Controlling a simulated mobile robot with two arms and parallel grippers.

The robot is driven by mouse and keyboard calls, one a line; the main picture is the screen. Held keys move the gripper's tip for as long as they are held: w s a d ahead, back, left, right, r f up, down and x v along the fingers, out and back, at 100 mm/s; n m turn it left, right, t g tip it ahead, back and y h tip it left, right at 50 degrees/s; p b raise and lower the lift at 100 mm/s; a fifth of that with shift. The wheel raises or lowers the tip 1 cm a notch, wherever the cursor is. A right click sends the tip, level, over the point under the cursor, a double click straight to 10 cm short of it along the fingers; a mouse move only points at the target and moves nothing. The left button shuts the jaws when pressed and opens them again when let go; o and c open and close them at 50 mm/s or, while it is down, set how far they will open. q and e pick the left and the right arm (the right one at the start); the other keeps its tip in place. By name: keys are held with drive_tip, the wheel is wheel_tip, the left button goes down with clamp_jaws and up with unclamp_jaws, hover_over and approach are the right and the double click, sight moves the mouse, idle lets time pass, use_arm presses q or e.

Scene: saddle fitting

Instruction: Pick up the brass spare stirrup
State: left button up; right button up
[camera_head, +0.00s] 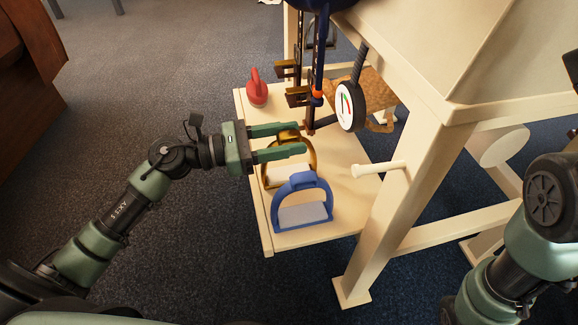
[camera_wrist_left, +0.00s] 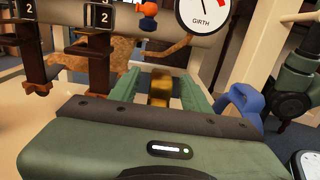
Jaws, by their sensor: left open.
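The brass stirrup (camera_head: 312,158) stands upright on the cream shelf (camera_head: 252,190), with a pale tread at its base. My left gripper (camera_head: 306,139) is open, reaching in from the left, with one finger on each side of the top of the brass stirrup's arch. In the left wrist view the brass top (camera_wrist_left: 159,88) shows between the two green fingers, with gaps on both sides. The fingers and palm hide part of the stirrup. A blue stirrup (camera_head: 277,205) stands just in front of it. My right arm shows at the right edge, but its gripper is not visible.
A red weight-like object (camera_head: 257,88) stands at the shelf's back left. Hanging straps with brass-coloured blocks (camera_head: 298,96) and a girth gauge (camera_head: 348,106) hang just behind the gripper. A cream peg (camera_head: 379,169) and stand leg (camera_head: 392,215) lie to the right.

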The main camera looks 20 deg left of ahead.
use_arm(q)
clamp_jaws()
idle(1.4)
